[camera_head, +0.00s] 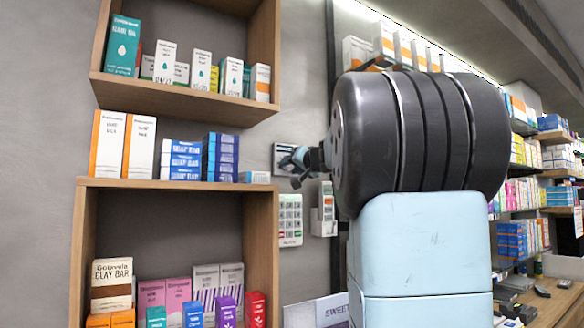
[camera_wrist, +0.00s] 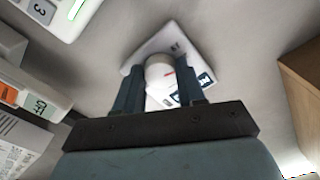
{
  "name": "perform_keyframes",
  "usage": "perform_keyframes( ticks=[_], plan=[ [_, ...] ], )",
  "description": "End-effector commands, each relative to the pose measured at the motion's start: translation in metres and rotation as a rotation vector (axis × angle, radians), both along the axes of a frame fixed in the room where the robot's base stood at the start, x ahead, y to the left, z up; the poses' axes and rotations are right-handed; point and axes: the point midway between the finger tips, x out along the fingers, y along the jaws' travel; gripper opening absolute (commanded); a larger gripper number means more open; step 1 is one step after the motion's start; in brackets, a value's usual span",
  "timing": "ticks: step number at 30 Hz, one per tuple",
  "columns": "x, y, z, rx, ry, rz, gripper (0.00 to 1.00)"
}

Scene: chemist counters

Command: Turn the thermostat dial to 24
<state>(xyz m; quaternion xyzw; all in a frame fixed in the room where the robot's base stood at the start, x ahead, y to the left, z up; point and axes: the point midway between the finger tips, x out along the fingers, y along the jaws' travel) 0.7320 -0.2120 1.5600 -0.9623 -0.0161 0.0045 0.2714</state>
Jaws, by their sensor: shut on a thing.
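The thermostat is a white plate on the grey wall. In the head view the thermostat (camera_head: 281,153) shows just left of my gripper (camera_head: 299,166), partly covered by it. In the wrist view the thermostat plate (camera_wrist: 176,42) is tilted in the picture, with a round white dial (camera_wrist: 159,66) standing out from it. My gripper (camera_wrist: 158,76) has one finger on each side of the dial and is shut on it. The dial's setting cannot be read, and dark print on the plate is partly hidden by the right finger.
Below the thermostat are a white keypad (camera_head: 290,220) and a white wall device (camera_head: 325,212). Wooden shelves (camera_head: 180,98) with product boxes stand close on the left. More stocked shelves and a counter (camera_head: 560,303) lie right, partly behind my arm.

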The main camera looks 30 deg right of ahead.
Motion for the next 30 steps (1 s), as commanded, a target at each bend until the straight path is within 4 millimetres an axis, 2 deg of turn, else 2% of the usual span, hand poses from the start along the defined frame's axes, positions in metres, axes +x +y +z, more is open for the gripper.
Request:
perform_keyframes(
  ticks=[8,30],
  plan=[
    [0.0002,-0.0004,-0.0012,0.15,0.007,-0.001,0.09],
    [0.0005,-0.0004,-0.0017,0.842,0.032,-0.004,0.09]
  ],
)
